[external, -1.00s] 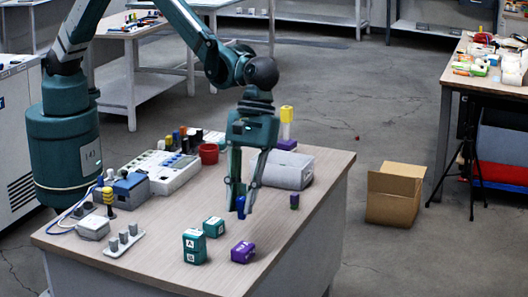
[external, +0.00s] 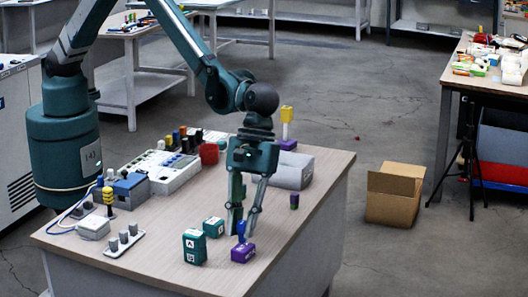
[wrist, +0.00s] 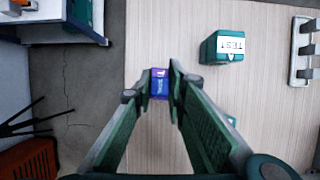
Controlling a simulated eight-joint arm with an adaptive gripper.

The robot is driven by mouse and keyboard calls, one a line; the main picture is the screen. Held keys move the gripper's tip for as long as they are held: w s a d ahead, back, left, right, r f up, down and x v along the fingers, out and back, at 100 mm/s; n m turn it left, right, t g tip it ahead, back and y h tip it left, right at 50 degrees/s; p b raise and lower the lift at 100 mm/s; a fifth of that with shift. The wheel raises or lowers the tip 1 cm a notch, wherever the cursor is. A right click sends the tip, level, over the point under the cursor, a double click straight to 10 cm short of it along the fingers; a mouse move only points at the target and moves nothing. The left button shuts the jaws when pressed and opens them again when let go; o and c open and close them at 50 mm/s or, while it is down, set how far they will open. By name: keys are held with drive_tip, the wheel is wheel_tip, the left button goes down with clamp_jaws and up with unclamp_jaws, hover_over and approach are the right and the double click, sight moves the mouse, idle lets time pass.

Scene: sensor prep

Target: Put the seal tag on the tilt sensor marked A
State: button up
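My gripper (external: 242,232) is shut on a small blue piece (external: 241,228), perhaps the seal tag. It holds it just above or touching a purple block (external: 243,253); I cannot tell which. In the wrist view, blue and purple (wrist: 160,84) show together between the fingertips. A teal block marked A (external: 195,248) stands to the left of the purple block. A smaller teal block (external: 213,228) with a white label stands behind it.
A tray with grey knobs (external: 124,241) lies at the table's left. A white panel (external: 165,172), a red cup (external: 209,153) and a grey case (external: 292,171) stand farther back. The table's right front is clear.

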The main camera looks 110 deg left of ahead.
drive_tip(key=shift+f, duration=0.5)
drive_tip(key=shift+f, duration=0.2)
drive_tip(key=o, duration=0.7)
drive_tip(key=shift+c, duration=0.2)
drive_tip(key=shift+r, duration=0.2)
drive_tip(key=v, duration=1.2)
drive_tip(key=shift+p, duration=0.35)
drive_tip(key=shift+a, duration=0.1)
